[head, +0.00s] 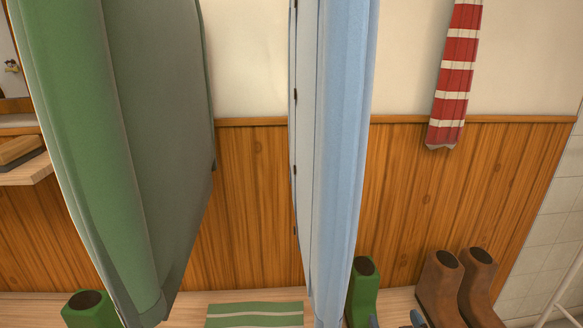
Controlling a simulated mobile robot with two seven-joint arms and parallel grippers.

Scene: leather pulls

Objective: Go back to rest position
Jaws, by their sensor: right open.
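My right gripper (396,320) shows only as two grey-blue fingertips at the bottom edge, right of centre. The tips are apart with nothing visible between them, so it is open. They appear in front of the boots at the lower right. The rest of the right gripper and arm is below the picture. My left gripper is not in view.
A green coat (85,130) and a light blue coat (340,130) hang close in front. A red-and-white scarf (457,75) hangs right. Green boots (364,290), brown boots (440,285) and a green striped mat (255,314) are below. A wooden shelf (25,170) is left.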

